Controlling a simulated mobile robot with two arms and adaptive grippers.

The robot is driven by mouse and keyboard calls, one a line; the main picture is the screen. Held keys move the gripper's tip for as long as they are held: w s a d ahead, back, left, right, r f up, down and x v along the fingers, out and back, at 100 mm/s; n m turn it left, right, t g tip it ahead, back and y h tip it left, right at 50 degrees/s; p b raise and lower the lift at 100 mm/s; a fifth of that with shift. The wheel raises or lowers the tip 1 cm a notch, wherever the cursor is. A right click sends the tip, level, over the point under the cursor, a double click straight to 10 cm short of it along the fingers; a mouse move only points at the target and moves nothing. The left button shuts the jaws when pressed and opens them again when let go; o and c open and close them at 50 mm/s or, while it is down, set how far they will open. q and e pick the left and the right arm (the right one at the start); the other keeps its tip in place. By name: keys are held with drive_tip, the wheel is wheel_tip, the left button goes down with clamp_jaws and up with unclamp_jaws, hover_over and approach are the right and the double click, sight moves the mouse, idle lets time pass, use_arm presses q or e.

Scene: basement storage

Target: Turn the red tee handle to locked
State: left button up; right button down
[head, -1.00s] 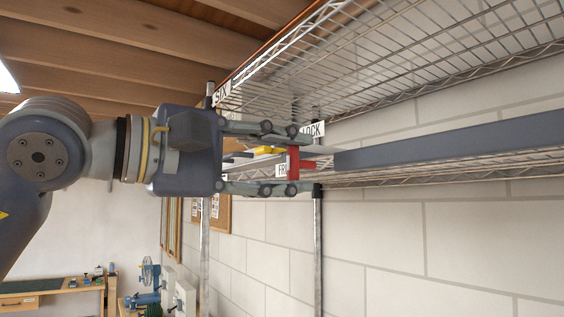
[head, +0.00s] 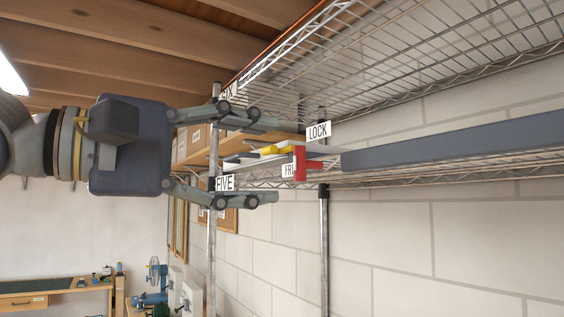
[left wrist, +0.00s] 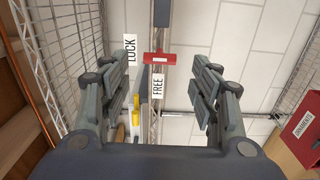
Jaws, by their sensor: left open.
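The red tee handle (head: 300,164) is mounted at the near end of the shelf, with its crossbar upright in the head view. In the left wrist view the tee handle (left wrist: 160,58) lies crosswise, its left end toward the LOCK label (left wrist: 130,50). The FREE label (left wrist: 157,86) is just below it there. In the head view the LOCK label (head: 318,131) is above right and the FREE label (head: 288,169), partly covered, is at left. My left gripper (head: 285,162) is open and empty, its fingers above and below, short of the handle. My right gripper is out of view.
Wire shelving (head: 400,60) runs above and behind the handle, with a grey bar (head: 450,142) along it. A yellow item (head: 270,150) sits just left of the handle. A red box (left wrist: 305,128) is at right in the left wrist view.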

use_arm(q)
drive_tip(key=v, duration=0.6)
drive_tip(key=shift+s, duration=0.2)
drive_tip(key=shift+w+a, duration=0.1)
